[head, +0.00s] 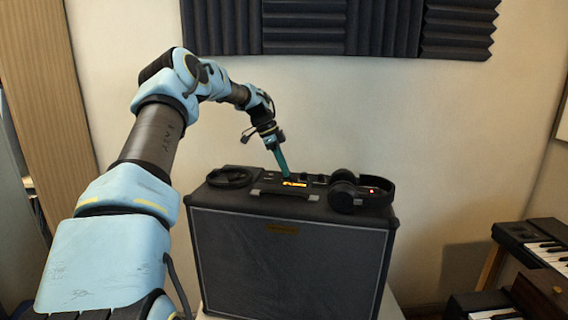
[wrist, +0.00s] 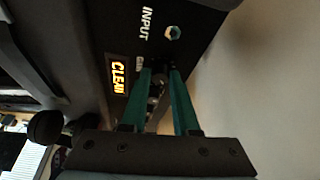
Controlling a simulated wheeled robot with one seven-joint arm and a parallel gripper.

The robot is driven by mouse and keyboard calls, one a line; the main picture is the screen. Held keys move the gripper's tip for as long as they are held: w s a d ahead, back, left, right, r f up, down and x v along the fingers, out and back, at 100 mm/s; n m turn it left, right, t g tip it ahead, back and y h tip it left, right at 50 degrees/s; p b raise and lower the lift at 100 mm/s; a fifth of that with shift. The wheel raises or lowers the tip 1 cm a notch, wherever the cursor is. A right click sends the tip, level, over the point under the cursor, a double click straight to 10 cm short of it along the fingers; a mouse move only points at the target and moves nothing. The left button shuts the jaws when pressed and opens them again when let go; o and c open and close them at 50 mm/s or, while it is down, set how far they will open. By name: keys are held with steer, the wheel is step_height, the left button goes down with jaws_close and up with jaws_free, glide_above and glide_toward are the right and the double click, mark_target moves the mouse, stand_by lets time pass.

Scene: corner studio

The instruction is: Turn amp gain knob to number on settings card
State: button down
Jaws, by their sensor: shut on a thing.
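The amp (head: 285,258) is a dark box with a control panel on top. My gripper (head: 286,176) reaches down to this panel with its teal fingers. In the wrist view, my gripper (wrist: 160,70) is shut on a small dark knob beside the label "GAIN" (wrist: 137,63). The fingers hide most of the knob, so its pointer and numbers cannot be read. A lit orange display (wrist: 119,75) beside it appears to read "CLEAN". The settings card cannot be made out in either view.
Black headphones (head: 344,194) rest on the amp's right end. A dark coiled cable (head: 230,177) lies on its left end. The carry handle (head: 284,192) is in front of the panel. An "INPUT" jack (wrist: 172,33) is near the knob. Keyboards (head: 540,243) stand at the right.

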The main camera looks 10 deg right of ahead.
steer(key=shift+m, duration=0.5)
steer(key=c, duration=0.7)
jaws_free()
steer(key=shift+o, duration=0.2)
steer(key=b+v, duration=0.2)
steer(key=v, duration=0.8)
steer(key=shift+w+r, duration=0.25)
steer(key=shift+r, duration=0.15)
steer(key=shift+a, duration=0.1)
